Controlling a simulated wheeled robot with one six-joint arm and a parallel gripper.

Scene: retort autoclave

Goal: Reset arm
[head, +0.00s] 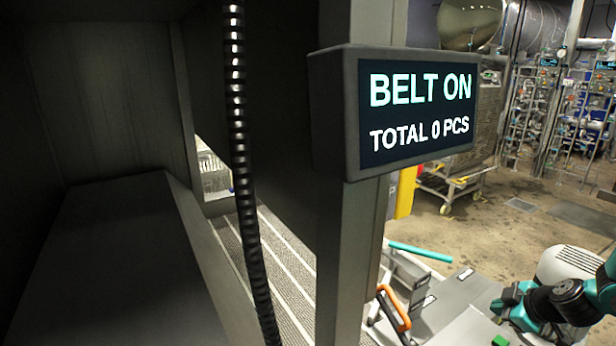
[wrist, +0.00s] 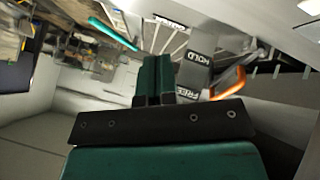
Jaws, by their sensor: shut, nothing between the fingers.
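My arm reaches in from the lower right of the head view, with my gripper (head: 507,301) partly seen beside a grey machine top. In the wrist view my gripper (wrist: 154,72) shows two teal fingers close together, shut with nothing between them. Beyond the fingers is a grey lever plate (wrist: 198,70) marked HOLD and FREE. An orange handle (wrist: 228,82) is to the right of the fingers, apart from them; it also shows in the head view (head: 396,308).
A display (head: 418,107) reading BELT ON, TOTAL 0 PCS hangs on a grey post (head: 345,250). A dark ribbed hose (head: 240,150) hangs at the left. A teal bar (head: 427,254) lies behind the orange handle. Open floor (head: 480,225) is beyond, with racks and piping behind.

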